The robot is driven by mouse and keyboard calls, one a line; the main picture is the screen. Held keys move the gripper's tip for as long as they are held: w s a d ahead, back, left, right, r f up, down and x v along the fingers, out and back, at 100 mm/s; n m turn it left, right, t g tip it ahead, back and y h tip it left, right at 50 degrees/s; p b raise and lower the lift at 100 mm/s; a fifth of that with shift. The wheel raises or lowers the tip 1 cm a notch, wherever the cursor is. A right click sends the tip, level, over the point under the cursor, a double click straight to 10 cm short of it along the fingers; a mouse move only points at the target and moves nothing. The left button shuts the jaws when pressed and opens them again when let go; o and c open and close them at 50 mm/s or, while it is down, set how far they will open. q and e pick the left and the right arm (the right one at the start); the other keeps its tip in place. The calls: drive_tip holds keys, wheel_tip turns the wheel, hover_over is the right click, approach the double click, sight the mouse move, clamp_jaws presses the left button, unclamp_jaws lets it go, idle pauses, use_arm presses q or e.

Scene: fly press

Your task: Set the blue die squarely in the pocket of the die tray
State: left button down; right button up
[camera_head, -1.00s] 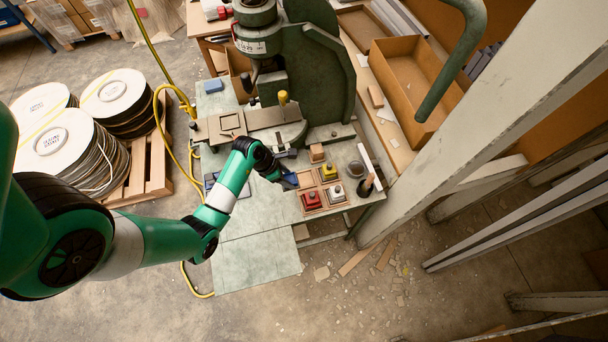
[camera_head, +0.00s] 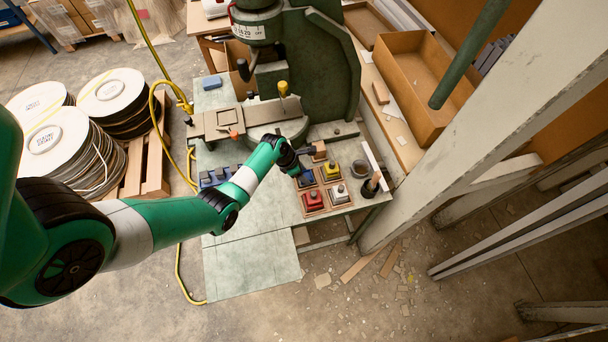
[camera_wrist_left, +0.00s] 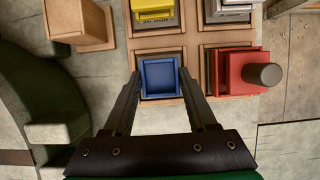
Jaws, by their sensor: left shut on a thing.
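The blue die (camera_wrist_left: 160,78) is a square block with a raised rim, between my left gripper's two fingers (camera_wrist_left: 159,84) in the left wrist view. The gripper is shut on it. The die is at the near left pocket of the wooden die tray (camera_wrist_left: 193,52) and looks roughly in line with its sides. I cannot tell whether it rests on the pocket floor. In the head view the blue die (camera_head: 305,180) shows below my left gripper (camera_head: 303,166). My right gripper is not in view.
The other pockets hold a yellow die (camera_wrist_left: 154,12), a white die (camera_wrist_left: 231,10) and a red die (camera_wrist_left: 238,70) with a dark knob. A wooden block (camera_wrist_left: 78,24) stands left of the tray. The green press (camera_head: 325,70) rises behind. The bench front (camera_head: 250,265) is clear.

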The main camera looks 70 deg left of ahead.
use_arm(q)
drive_tip(key=shift+f, duration=0.1)
drive_tip(key=shift+c, duration=1)
unclamp_jaws()
drive_tip(key=p+v, duration=0.5)
drive_tip(key=v, duration=0.7)
